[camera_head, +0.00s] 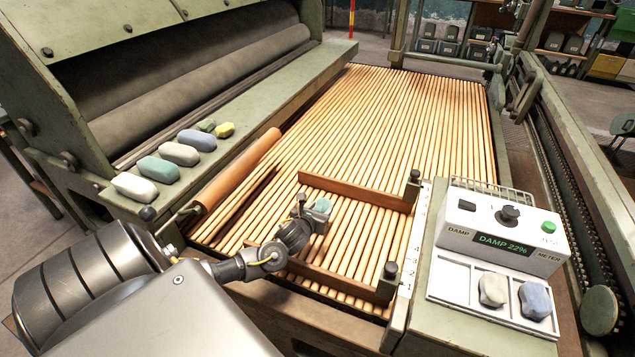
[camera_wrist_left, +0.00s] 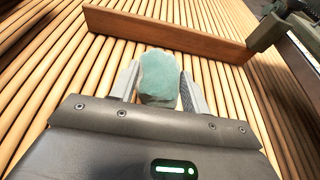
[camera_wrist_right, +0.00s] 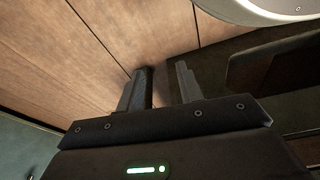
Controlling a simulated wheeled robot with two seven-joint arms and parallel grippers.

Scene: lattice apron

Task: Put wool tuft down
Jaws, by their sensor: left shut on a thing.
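A teal wool tuft (camera_wrist_left: 158,76) sits between the two fingers of my left gripper (camera_wrist_left: 160,88), which is shut on it. In the head view the tuft (camera_head: 322,206) and my left gripper (camera_head: 312,213) are over the wooden slatted apron (camera_head: 385,130), between two brown wooden rails. I cannot tell whether the tuft touches the slats. My right gripper (camera_wrist_right: 162,82) shows only in its own wrist view, its fingers apart with nothing between them, near brown wooden panels.
Several wool tufts (camera_head: 180,153) lie along the green machine ledge at left. A damp meter (camera_head: 503,228) reads "DAMP 22%"; two tufts (camera_head: 493,289) (camera_head: 535,300) lie in its white tray (camera_head: 460,290). A far rail (camera_head: 355,191) and near rail (camera_head: 335,276) flank the gripper.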

